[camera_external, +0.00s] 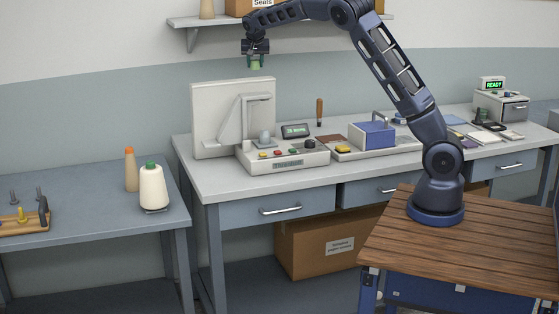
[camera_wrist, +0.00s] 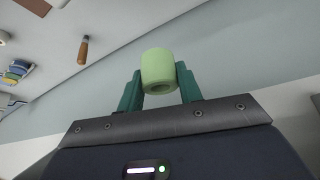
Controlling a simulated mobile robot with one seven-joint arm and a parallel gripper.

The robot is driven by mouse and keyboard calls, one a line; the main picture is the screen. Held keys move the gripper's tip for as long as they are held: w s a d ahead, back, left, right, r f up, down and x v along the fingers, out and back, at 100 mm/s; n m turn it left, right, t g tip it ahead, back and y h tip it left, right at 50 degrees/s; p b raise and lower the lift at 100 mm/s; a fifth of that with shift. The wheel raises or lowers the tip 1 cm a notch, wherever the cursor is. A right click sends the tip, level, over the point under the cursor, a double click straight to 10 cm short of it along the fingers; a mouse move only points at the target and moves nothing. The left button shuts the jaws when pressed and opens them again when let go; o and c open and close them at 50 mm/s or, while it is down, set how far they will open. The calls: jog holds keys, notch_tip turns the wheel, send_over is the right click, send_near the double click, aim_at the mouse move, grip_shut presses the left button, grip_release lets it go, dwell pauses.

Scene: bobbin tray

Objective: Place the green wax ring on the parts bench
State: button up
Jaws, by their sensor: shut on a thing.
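The green wax ring (camera_wrist: 158,64) is a pale green, short hollow cylinder. My gripper (camera_external: 256,60) is shut on it, with one teal finger on each side in the wrist view. In the external view the ring (camera_external: 256,65) hangs high in the air, in front of the wall and above the back of the white panel. Two benches show: a long grey bench with drawers (camera_external: 215,184) in the middle and a lower blue-grey bench (camera_external: 95,210) at the left. I cannot tell which is the parts bench.
A white upright panel (camera_external: 205,120) and a control box (camera_external: 285,160) stand on the middle bench. A blue box (camera_external: 372,134) is right of them. The left bench holds a cream bobbin (camera_external: 153,188), a tan cone (camera_external: 131,172) and a peg tray (camera_external: 25,226). A shelf (camera_external: 190,22) is near my gripper.

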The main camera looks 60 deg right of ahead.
jog(key=s+d+f+m+g, duration=0.2)
jog(key=s+d+m, duration=0.2)
jog(key=s+d, duration=1.5)
jog(key=s+d+f+m+g, duration=0.1)
jog(key=s+d+f, duration=0.1)
jog(key=s, duration=0.8)
jog(key=s+d+f+m+g, duration=0.1)
jog(key=s+d+m, duration=0.1)
jog(key=s, duration=0.8)
jog(key=shift+h, duration=0.4)
jog(key=f, duration=1.9)
jog(key=shift+s+d+f, duration=0.1)
jog(key=shift+s+f, duration=0.25)
jog(key=shift+f, duration=2.8)
jog(key=shift+f, duration=0.2)
jog(key=o, duration=1)
jog(key=shift+c, duration=0.2)
jog(key=shift+r, duration=0.1)
